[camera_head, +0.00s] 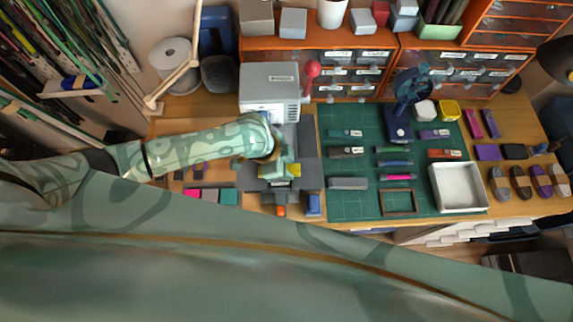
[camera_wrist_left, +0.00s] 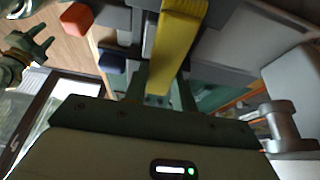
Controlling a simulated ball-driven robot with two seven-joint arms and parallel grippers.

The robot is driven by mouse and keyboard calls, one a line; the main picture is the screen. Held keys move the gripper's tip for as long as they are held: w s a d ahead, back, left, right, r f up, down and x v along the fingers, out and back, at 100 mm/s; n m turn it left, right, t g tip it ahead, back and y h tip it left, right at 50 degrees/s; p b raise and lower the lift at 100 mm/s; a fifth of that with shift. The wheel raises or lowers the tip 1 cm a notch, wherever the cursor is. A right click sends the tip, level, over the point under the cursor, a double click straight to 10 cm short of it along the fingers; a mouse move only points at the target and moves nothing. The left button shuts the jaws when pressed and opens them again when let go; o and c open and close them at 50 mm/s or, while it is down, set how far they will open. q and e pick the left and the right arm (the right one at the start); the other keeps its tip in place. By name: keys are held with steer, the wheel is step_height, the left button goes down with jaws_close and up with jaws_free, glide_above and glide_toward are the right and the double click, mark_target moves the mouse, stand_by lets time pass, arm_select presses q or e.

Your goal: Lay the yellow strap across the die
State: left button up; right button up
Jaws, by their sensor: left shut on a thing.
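The yellow strap (camera_head: 294,170) shows as a short piece over the grey bed of the press (camera_head: 270,78). In the left wrist view the yellow strap (camera_wrist_left: 178,45) runs from the top edge down between my fingers. My left gripper (camera_head: 282,168) is shut on it, above the bed; it also shows in the left wrist view (camera_wrist_left: 162,92). The grey bed (camera_head: 252,184) extends to both sides under the gripper. I cannot make out the die apart from the bed. A dark gripper, seemingly my right one (camera_wrist_left: 32,48), shows at the left of the wrist view; its opening is unclear.
A red knob (camera_head: 312,68) stands beside the press head. A green cutting mat (camera_head: 350,203) with small strips and a white tray (camera_head: 459,208) lies to the right. An orange block (camera_wrist_left: 88,20) and a blue block (camera_wrist_left: 112,62) are at the bed's front. Orange drawers (camera_head: 340,94) stand behind.

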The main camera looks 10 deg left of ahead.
arm_select(q)
steer(key=shift+f+p, duration=0.2)
steer(key=shift+p, duration=0.15)
stand_by(0.6)
steer(key=o, duration=1)
